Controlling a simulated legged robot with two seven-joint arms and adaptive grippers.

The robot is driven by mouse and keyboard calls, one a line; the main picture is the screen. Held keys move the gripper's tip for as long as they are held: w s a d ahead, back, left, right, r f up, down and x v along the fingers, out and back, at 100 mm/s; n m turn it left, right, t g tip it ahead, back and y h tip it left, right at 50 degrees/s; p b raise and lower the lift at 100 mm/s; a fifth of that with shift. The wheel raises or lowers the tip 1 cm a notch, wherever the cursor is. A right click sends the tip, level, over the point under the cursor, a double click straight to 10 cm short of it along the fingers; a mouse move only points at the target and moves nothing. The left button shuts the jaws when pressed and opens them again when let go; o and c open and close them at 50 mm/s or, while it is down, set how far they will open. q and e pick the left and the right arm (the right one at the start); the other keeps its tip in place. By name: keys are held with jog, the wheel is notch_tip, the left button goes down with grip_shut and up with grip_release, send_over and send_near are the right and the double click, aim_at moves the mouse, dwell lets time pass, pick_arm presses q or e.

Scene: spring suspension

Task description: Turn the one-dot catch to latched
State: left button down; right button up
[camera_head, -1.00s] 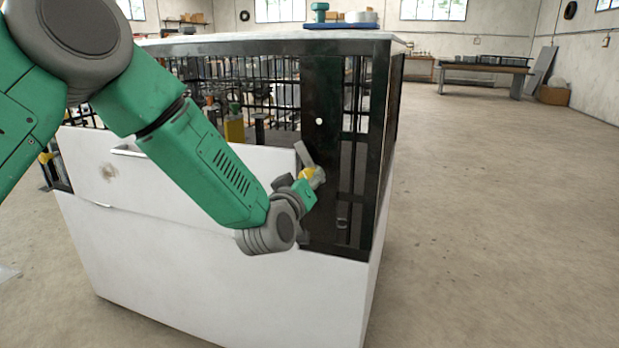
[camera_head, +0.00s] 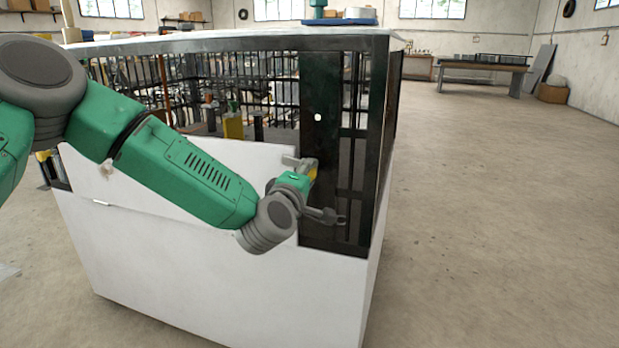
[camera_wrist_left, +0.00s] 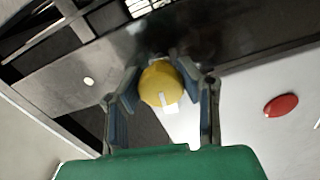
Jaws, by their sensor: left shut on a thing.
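The one-dot catch has a yellow knob (camera_head: 313,174) and a grey bar (camera_head: 298,161) on the black post, below a single white dot (camera_head: 317,117). The bar lies about level and points left over the edge of the white panel. My left gripper (camera_head: 311,179) is shut on the yellow knob and partly hides it. In the left wrist view the knob (camera_wrist_left: 161,84) sits between both fingers, with a pale mark on its face. The white dot (camera_wrist_left: 89,81) shows to its left. My right gripper is not in view.
The white door panel (camera_head: 250,158) and the black post (camera_head: 320,90) belong to a caged cabinet. A red oval piece (camera_wrist_left: 281,105) sits on the white surface in the left wrist view. Open floor (camera_head: 490,230) lies right of the cabinet.

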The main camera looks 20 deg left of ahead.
pick_arm(q)
jog(key=shift+a+f+n, duration=0.1)
jog(key=shift+f+n, duration=0.1)
jog(key=shift+n, duration=0.6)
jog(key=c, duration=1.1)
grip_release()
jog(key=shift+o, duration=0.2)
jog(key=shift+a, duration=0.1)
jog(key=shift+s+r, duration=0.1)
jog(key=shift+s, duration=0.3)
jog(key=s, duration=1.1)
jog(key=shift+a, duration=0.2)
jog(key=shift+s, duration=0.1)
